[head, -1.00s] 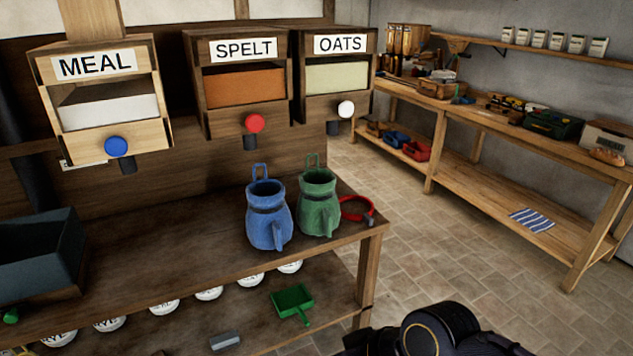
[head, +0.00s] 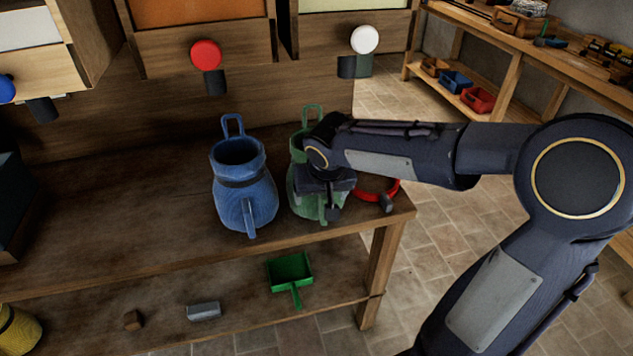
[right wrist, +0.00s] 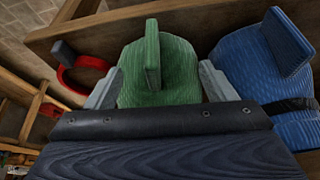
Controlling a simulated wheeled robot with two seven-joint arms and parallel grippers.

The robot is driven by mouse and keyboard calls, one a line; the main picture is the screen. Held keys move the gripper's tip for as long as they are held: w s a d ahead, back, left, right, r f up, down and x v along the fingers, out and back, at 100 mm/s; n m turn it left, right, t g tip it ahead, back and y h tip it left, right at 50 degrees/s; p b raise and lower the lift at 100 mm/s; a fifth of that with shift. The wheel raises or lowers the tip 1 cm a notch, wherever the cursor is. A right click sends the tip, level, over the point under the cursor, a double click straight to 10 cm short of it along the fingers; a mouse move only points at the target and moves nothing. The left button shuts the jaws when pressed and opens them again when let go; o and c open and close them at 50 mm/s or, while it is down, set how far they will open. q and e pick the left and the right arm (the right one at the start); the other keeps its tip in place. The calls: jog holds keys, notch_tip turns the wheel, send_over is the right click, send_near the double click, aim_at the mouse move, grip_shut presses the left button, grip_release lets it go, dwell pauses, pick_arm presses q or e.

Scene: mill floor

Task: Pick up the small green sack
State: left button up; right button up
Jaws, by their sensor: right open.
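The small green sack (head: 302,204) stands upright near the right end of the upper shelf, with a loop on top and a flap at its front. My right gripper (head: 328,192) is at the sack and hides part of it in the head view. In the right wrist view, the green sack (right wrist: 160,75) lies between the two grey fingers of my right gripper (right wrist: 159,85). The jaws are open, one finger on each side; I cannot tell if they touch it. My left gripper is not in view.
A similar blue sack (head: 245,195) stands close to the left of the green one. A red ring with a dark part (head: 391,192) lies to the right, near the shelf's end (head: 400,215). A green scoop (head: 291,272) lies on the lower shelf.

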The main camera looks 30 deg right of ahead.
jog(key=x, duration=0.3)
jog(key=d+x, duration=0.1)
jog(key=x, duration=0.1)
jog(key=shift+f, duration=0.25)
grip_shut()
dwell(0.4)
